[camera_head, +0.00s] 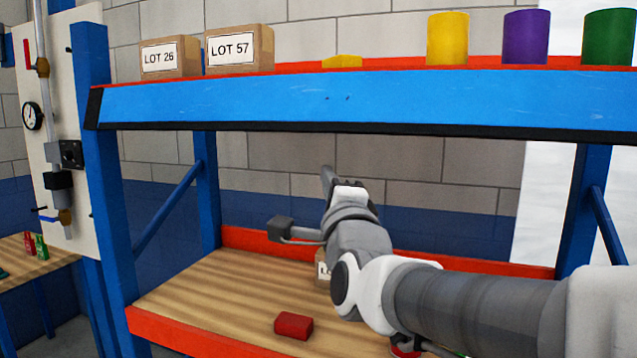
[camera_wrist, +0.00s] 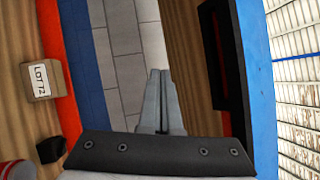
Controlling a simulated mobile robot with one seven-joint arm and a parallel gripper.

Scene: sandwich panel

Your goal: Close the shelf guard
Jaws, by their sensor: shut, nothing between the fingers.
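The shelf guard appears to be the long blue panel (camera_head: 360,98) with a black lower edge along the front of the upper shelf; I cannot tell how far it is open. In the wrist view a blue panel (camera_wrist: 256,75) runs down the right side, with a dark frame (camera_wrist: 228,75) beside it. My gripper (camera_head: 326,170) is below the panel, in the gap between the upper and lower shelves, pointing toward the back wall. In the wrist view my gripper (camera_wrist: 160,73) has its fingers together and empty, apart from the panel.
Two boxes, LOT 26 (camera_head: 170,58) and LOT 57 (camera_head: 240,48), and yellow (camera_head: 447,40), purple (camera_head: 526,38) and green (camera_head: 607,38) cylinders stand on the upper shelf. A red block (camera_head: 293,326) and a LOT 72 box (camera_wrist: 42,80) sit on the lower shelf. Blue posts (camera_head: 97,180) flank the gap.

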